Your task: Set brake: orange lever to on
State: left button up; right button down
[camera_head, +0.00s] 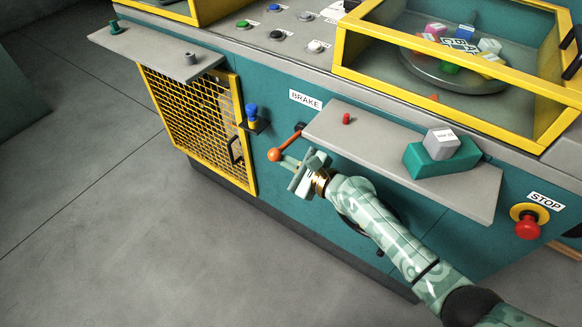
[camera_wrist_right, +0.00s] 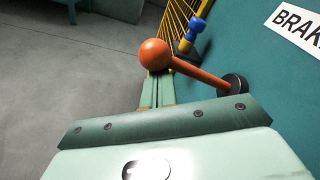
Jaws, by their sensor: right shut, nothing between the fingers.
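The brake lever is an orange rod with an orange ball knob (camera_head: 274,154) on the teal machine front, below the BRAKE label (camera_head: 305,99). From its dark pivot the rod slopes down to the left in the head view. In the right wrist view the knob (camera_wrist_right: 155,54) is beyond my fingertips, and the rod runs right to a dark round pivot (camera_wrist_right: 234,86). My right gripper (camera_head: 286,161) is shut and empty, its fingertips close to the knob. I cannot tell whether they touch it. My left gripper is not in view. No on or off marking is legible.
A grey shelf (camera_head: 390,150) with a red peg (camera_head: 346,118) and a teal block (camera_head: 440,158) juts out right of the lever. A blue-knobbed handle (camera_head: 252,113) and yellow mesh door (camera_head: 200,125) are to the left. A red stop button (camera_head: 527,228) is at far right. Floor at left is clear.

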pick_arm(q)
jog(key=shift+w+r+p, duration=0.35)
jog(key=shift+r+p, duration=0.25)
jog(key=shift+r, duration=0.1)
pick_arm(e)
jog(key=shift+w+r, duration=0.1)
jog(key=shift+r, duration=1.2)
